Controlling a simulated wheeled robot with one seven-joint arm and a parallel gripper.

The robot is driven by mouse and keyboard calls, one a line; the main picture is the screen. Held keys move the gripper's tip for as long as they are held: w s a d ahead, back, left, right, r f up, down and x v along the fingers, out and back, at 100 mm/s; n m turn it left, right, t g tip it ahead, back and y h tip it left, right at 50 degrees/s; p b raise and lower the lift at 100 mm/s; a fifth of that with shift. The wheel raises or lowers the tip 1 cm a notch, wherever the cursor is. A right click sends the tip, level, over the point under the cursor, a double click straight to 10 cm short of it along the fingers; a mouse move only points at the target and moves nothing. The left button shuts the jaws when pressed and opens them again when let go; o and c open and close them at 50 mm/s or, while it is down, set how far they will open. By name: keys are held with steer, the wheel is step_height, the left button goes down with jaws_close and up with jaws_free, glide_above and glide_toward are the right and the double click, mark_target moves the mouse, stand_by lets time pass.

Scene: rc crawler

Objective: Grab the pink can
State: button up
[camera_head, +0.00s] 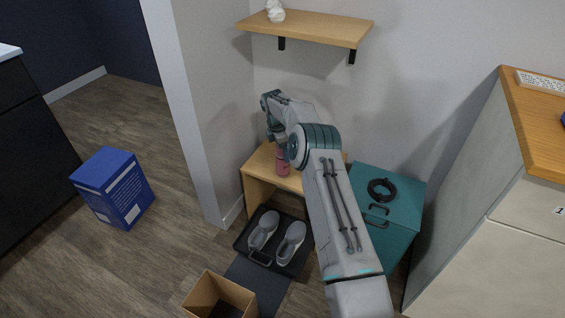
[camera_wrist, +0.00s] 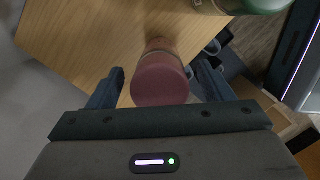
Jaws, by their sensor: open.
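The pink can (camera_head: 283,163) stands upright on a small wooden table (camera_head: 257,180) against the wall. In the wrist view the can (camera_wrist: 160,80) is seen from its end, between the two fingers of my gripper (camera_wrist: 158,85). The fingers are apart on either side of it, with a gap to each side. In the head view my arm hides part of the table, and the gripper's fingers are hard to make out.
A teal cabinet (camera_head: 400,207) with a black coil (camera_head: 381,189) on top stands right of the table. A black tray (camera_head: 241,243) with grey shoes (camera_head: 263,230) and an open cardboard box (camera_head: 197,297) are on the floor in front. A wooden shelf (camera_head: 325,29) hangs above.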

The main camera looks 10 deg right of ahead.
steer(key=shift+r, duration=0.1)
steer(key=c, duration=1.5)
